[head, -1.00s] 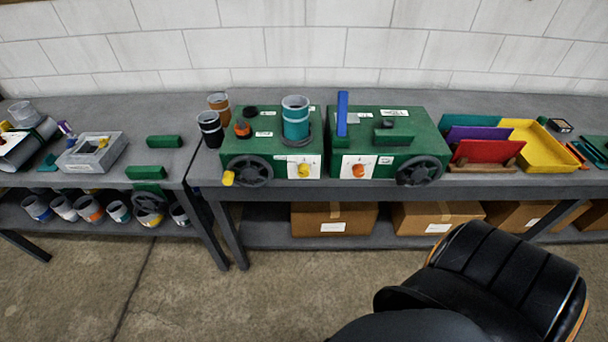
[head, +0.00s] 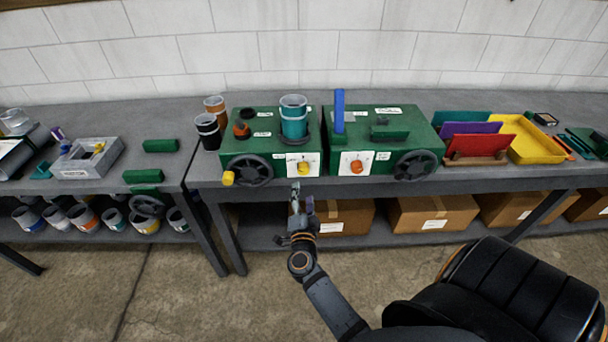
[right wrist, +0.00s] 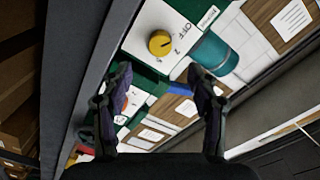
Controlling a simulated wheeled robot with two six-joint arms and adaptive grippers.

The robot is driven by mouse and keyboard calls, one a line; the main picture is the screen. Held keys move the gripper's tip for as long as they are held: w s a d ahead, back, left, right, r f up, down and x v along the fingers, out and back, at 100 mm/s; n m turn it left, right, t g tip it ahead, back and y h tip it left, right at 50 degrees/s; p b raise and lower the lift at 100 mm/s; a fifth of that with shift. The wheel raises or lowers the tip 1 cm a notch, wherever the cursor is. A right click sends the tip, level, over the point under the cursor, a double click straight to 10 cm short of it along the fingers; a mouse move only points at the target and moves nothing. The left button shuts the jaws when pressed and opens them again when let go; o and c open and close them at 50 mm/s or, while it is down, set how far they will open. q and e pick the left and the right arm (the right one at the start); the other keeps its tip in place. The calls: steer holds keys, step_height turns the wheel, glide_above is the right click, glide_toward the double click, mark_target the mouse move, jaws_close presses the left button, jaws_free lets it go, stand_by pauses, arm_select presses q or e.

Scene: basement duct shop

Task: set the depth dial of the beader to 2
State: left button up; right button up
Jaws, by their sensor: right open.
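Two green machines stand side by side on the bench. The left machine (head: 240,146) has a white plate with a yellow dial (head: 304,168) on its front. The right machine (head: 362,140) has a white plate with an orange-red dial (head: 357,168). I cannot tell by name which is the beader. My right gripper (head: 302,197) is open and empty, just in front of the bench edge, below the yellow dial. In the right wrist view the yellow dial (right wrist: 160,43) lies ahead, beyond the open fingers (right wrist: 160,98) and apart from them; an "OFF" mark shows beside it. My left gripper is out of view.
A teal cup (head: 293,120) stands on the left machine. Black handwheels (head: 249,170) flank the dials. The bench front edge (head: 450,187) runs close to my gripper. Cardboard boxes (head: 432,212) sit on the lower shelf.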

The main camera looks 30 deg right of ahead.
mark_target(303, 172)
steer(key=p+x, duration=0.1)
steer(key=x, duration=0.9)
steer(key=shift+w, duration=0.1)
steer(key=shift+c, duration=0.5)
steer(key=c, duration=1.1)
steer(key=shift+m, duration=0.4)
steer(key=m, duration=0.4)
steer(key=shift+m, duration=0.4)
steer(key=m, duration=0.5)
steer(key=shift+m+y, duration=0.3)
